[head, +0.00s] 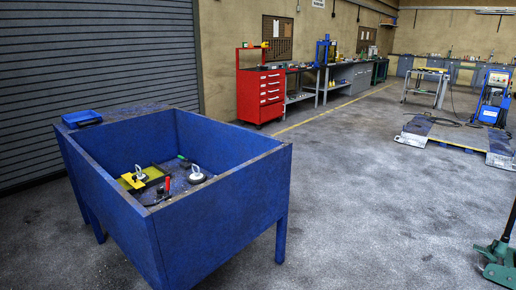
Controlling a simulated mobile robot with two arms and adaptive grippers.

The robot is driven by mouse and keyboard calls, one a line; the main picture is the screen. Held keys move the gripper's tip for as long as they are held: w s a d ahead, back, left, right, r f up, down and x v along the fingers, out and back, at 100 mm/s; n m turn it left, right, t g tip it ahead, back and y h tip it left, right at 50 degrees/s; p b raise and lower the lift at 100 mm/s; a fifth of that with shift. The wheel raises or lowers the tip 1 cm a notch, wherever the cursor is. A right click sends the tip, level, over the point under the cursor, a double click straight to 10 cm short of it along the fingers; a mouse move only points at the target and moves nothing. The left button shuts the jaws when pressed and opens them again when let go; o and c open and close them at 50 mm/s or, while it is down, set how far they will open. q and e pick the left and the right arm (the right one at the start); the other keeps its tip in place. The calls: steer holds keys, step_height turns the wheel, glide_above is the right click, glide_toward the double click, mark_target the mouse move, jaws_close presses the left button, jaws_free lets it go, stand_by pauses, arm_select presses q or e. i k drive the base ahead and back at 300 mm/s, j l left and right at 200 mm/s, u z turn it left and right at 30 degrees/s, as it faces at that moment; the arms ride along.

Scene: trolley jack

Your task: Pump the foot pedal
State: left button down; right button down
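A green trolley jack (497,262) stands on the floor at the lower right and is cut off by the right edge. I cannot make out a foot pedal on the part that shows. Neither of my grippers is in view.
A blue open-topped bin on legs (217,222) stands at the left front, with small tools inside. A red tool cabinet (260,92) and benches line the back wall. A low platform (455,133) lies at right. Grey floor between bin and jack is clear.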

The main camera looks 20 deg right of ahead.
mark_target(483, 250)
steer(key=i+l+z, duration=0.2)
steer(key=z, duration=0.25)
steer(key=i+l+z, duration=0.1)
steer(key=i+z, duration=0.65)
steer(key=z, duration=0.15)
steer(key=i+j+z, duration=0.15)
steer(key=i+z, duration=0.15)
steer(key=z, duration=0.15)
steer(key=i+l, duration=0.15)
steer(key=i, duration=0.35)
steer(key=i+l+u, duration=0.1)
steer(key=i, duration=0.4)
steer(key=i+l, duration=0.2)
steer(key=i, duration=0.3)
steer(key=i+l+u, duration=0.1)
steer(key=i, duration=0.4)
steer(key=i+l, duration=0.25)
steer(key=l, duration=0.15)
steer(key=i+l, duration=0.2)
steer(key=l, duration=0.2)
steer(key=i+l, duration=0.25)
steer(key=l, duration=0.15)
